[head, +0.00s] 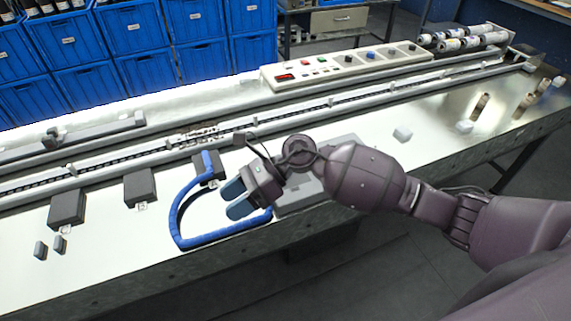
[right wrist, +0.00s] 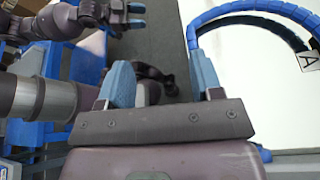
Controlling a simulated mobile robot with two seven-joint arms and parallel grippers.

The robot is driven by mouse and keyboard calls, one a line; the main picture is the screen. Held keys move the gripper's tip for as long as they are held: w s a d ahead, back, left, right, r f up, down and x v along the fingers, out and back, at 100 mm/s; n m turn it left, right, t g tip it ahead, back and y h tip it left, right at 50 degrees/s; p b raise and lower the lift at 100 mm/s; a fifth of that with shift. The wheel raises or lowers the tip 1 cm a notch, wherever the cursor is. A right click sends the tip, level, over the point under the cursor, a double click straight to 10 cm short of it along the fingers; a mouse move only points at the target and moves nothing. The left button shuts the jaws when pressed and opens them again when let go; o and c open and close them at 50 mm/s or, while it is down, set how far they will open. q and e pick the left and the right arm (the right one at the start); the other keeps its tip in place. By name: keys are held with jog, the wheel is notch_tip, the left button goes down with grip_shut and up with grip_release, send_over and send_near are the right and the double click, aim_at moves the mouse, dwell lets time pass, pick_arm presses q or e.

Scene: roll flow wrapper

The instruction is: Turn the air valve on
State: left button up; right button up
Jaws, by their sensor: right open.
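My right gripper (head: 236,199) is open and empty above the front of the bench, inside the loop of a blue hose (head: 178,222). Its two blue fingers stand apart in the right wrist view (right wrist: 163,82), with floor between them. The hose runs from a dark block (head: 207,168) to beside a grey unit (head: 290,208) that my right arm partly covers. I cannot make out the air valve; my gripper and arm may hide it. My left gripper (right wrist: 136,15) shows only in the right wrist view, with its blue fingers apart.
A conveyor rail (head: 330,104) runs along the bench behind the gripper. A control panel (head: 345,68) with buttons and knobs stands behind it. Dark blocks (head: 140,188) sit at the left. Blue bins (head: 130,28) fill the back. The bench's front left is mostly clear.

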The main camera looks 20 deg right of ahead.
jog(key=w+d+r+n+t+h, duration=0.25)
jog(key=w+d+n+h, duration=0.65)
jog(key=w+d+h, duration=0.45)
jog(key=shift+m, duration=0.3)
jog(key=f, duration=0.2)
jog(key=s+d+f, duration=0.1)
jog(key=f, duration=0.4)
jog(key=shift+s+d+f, duration=0.2)
jog(key=shift+s, duration=0.15)
jog(key=shift+f, duration=0.85)
jog(key=shift+c, duration=0.4)
